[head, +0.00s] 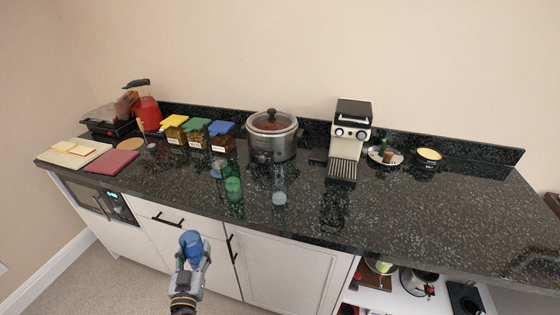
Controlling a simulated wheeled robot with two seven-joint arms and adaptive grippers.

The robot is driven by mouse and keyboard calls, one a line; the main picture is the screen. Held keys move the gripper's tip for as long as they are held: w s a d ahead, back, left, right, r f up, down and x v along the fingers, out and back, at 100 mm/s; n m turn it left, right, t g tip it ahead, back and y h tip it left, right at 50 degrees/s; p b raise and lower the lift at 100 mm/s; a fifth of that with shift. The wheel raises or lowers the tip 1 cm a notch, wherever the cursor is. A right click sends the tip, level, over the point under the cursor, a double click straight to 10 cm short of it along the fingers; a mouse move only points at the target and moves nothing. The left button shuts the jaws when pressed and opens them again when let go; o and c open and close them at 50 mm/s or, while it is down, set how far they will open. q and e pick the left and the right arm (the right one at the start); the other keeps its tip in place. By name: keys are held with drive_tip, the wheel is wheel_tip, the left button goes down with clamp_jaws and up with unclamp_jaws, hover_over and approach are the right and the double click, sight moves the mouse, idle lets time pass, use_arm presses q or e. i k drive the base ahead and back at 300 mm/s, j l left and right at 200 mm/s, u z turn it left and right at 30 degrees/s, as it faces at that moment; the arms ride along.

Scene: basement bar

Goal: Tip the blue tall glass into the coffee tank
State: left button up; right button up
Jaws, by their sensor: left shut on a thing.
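The blue tall glass (189,240) is in my left gripper (193,260), which is shut on it. The gripper holds it in front of the counter's white cabinet doors, at the lower left of the head view. The glass looks roughly upright; its contents cannot be made out. The coffee machine (350,135), cream and black, stands at the back of the counter, right of the middle, with a dark tank area (354,108) on top. The glass is well apart from it. My right gripper is not in view.
A green glass (233,185) and a clear glass (279,190) stand on the dark counter (420,210). A slow cooker (272,140) is left of the machine. Jars with coloured lids (197,134) stand further left. The counter's right front is clear.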

sight(279, 163)
drive_tip(key=k+j+z, duration=0.1)
drive_tip(key=j+z, duration=0.15)
drive_tip(key=j, duration=0.2)
drive_tip(key=k+j+z, duration=0.1)
drive_tip(key=j+z, duration=0.15)
drive_tip(key=j, duration=0.2)
drive_tip(key=k+j+z, duration=0.25)
drive_tip(key=j, duration=0.15)
drive_tip(key=k+j+z, duration=0.1)
drive_tip(key=j+z, duration=0.15)
drive_tip(key=k+j+z, duration=0.25)
drive_tip(key=j, duration=0.2)
